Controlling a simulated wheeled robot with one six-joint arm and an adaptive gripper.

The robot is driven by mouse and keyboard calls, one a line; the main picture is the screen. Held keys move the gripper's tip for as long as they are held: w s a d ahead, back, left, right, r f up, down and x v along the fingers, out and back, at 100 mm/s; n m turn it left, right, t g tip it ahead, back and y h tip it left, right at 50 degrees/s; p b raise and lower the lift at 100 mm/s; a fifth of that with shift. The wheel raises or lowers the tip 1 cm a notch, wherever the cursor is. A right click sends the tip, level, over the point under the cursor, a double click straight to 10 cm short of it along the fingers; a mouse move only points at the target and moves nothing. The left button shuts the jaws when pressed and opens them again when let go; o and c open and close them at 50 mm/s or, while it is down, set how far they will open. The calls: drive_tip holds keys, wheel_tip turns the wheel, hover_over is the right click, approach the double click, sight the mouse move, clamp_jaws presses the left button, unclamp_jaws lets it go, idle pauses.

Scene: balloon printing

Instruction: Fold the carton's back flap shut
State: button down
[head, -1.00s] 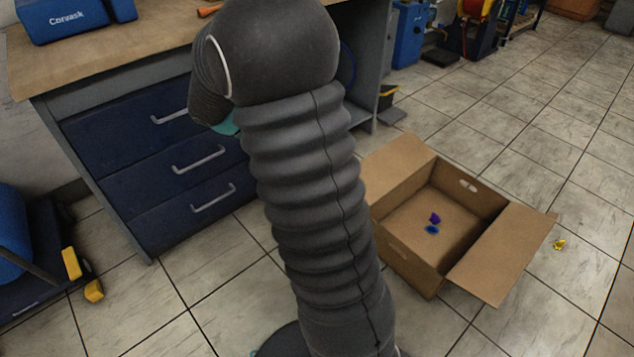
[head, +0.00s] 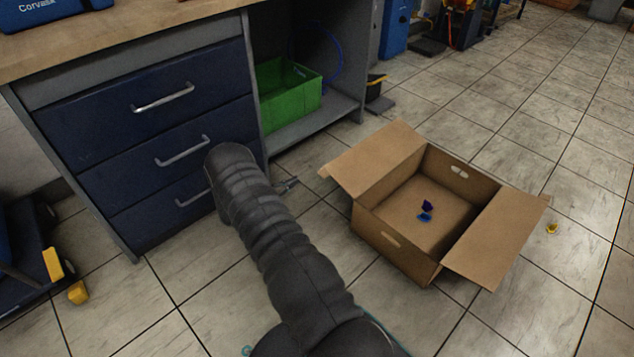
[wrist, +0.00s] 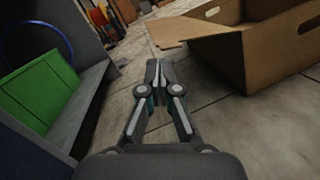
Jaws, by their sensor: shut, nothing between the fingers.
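The open cardboard carton (head: 392,238) stands on the tiled floor at right of centre in the head view. One flap (head: 378,160) spreads outward on its left side and another flap (head: 497,238) spreads outward on its right side. In the wrist view the carton (wrist: 258,55) is at upper right, with a flap (wrist: 182,30) jutting left.
A small purple piece (head: 427,204) and a blue piece (head: 424,217) lie in the carton. A yellow piece (head: 552,229) lies on the floor to its right. The drawer cabinet (head: 165,110) and a green crate (head: 290,98) on its shelf border the left. Floor right is mostly clear.

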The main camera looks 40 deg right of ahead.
wheel_tip(320, 180, down, 9)
drive_tip(key=n+t+h, duration=0.2)
drive_tip(key=n+t, duration=0.1)
drive_tip(key=s+d+r, duration=0.1)
drive_tip(key=d+r, duration=0.5)
drive_tip(key=d, duration=0.3)
drive_tip(key=shift+s+d, duration=0.35)
